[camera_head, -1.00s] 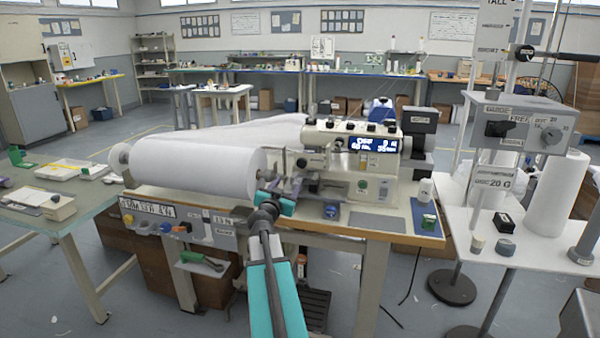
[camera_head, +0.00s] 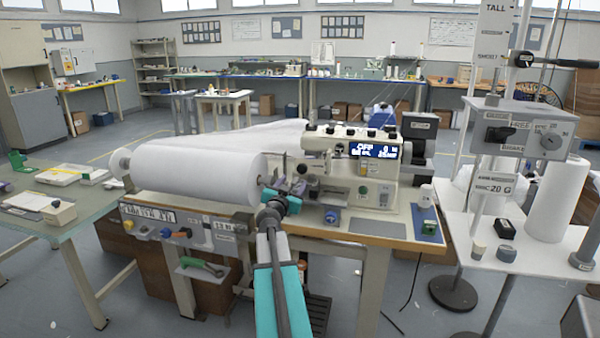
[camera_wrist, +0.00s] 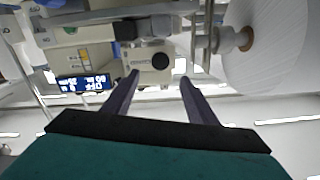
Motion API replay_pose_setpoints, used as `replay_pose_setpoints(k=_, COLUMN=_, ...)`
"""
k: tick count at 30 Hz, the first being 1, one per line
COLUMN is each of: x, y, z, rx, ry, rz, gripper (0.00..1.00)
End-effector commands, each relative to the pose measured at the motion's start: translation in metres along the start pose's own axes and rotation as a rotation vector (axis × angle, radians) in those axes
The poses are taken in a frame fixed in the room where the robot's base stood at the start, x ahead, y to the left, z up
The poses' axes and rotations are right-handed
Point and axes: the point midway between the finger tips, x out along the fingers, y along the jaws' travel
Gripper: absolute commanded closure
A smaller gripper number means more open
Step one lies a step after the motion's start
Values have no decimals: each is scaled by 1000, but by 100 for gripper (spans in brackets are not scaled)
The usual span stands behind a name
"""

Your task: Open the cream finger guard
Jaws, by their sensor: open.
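The cream sewing machine (camera_head: 350,170) stands on the wooden-edged table, with a lit blue display. At its left end is a cream block with a dark round knob and a small label, seen close in the wrist view (camera_wrist: 152,66); I take this to be the finger guard, but cannot tell its edges or whether it is shut. My gripper (camera_head: 292,188) is at the machine's front left, beside the roll's end. In the wrist view my gripper (camera_wrist: 159,76) is open and empty, its two dark fingers pointing toward the cream block, with no contact that I can see.
A large white fabric roll (camera_head: 195,172) lies left of the machine, close to my gripper; it also shows in the wrist view (camera_wrist: 268,45). A control box (camera_head: 520,125) on a stand and a white cone (camera_head: 556,200) are at right. A green table (camera_head: 70,235) is at left.

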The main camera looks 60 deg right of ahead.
Motion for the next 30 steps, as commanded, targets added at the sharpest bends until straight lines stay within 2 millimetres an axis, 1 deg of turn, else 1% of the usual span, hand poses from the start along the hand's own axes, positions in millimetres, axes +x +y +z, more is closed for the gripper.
replay_pose_setpoints(k=1, x=7, y=0, z=-1, rx=0, ry=0, rz=1, gripper=48)
replay_pose_setpoints(k=3, x=14, y=0, z=-1, rx=1, ry=0, rz=2, gripper=48)
replay_pose_setpoints(k=30, x=96, y=0, z=-1, rx=0, ry=-1, rz=1, gripper=48)
